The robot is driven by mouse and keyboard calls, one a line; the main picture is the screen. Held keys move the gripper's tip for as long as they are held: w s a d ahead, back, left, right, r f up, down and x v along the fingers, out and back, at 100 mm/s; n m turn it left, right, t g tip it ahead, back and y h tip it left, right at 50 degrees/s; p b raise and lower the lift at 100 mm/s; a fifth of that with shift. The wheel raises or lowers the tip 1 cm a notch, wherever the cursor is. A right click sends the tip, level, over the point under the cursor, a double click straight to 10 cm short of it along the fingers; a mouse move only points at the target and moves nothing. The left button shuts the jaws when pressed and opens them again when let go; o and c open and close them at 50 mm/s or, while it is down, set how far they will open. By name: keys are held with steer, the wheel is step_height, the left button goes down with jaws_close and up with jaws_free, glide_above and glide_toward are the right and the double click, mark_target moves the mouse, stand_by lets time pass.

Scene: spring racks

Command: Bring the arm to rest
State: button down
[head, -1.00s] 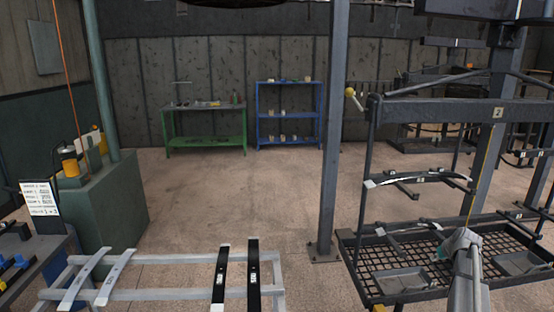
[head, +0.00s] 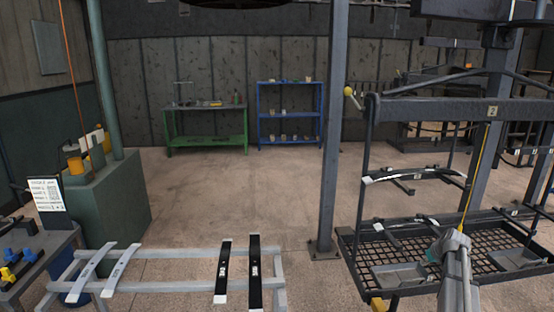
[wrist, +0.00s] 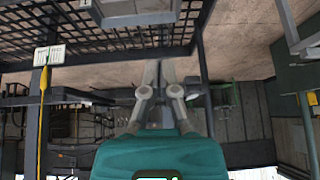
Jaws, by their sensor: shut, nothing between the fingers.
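My arm (head: 455,268) shows at the lower right of the head view, in front of the grey rack with the mesh tray (head: 483,244). In the wrist view my gripper (wrist: 158,68) is shut and empty, its two fingers close together beyond the teal wrist housing. The fingers are over open floor and touch nothing that I can see. The fingers cannot be made out clearly in the head view.
A pale rail stand (head: 190,296) holds two light and two black leaf springs at front. The grey rack carries a curved spring (head: 410,173) and small trays (head: 400,275). A column (head: 328,150) stands left of it. Floor (head: 220,200) is clear toward the green bench (head: 205,140).

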steer(key=s+a+g, duration=0.2)
steer(key=s+a, duration=0.6)
steer(key=a, duration=0.4)
steer(key=s+a+f+g, duration=0.1)
steer(key=s+a+g, duration=0.1)
steer(key=s+a, duration=0.7)
steer(key=s+a+m+g+p, duration=0.1)
steer(key=s+a, duration=0.7)
steer(key=a, duration=0.8)
steer(key=shift+s+f+g+h, duration=0.4)
steer(key=shift+g, duration=0.3)
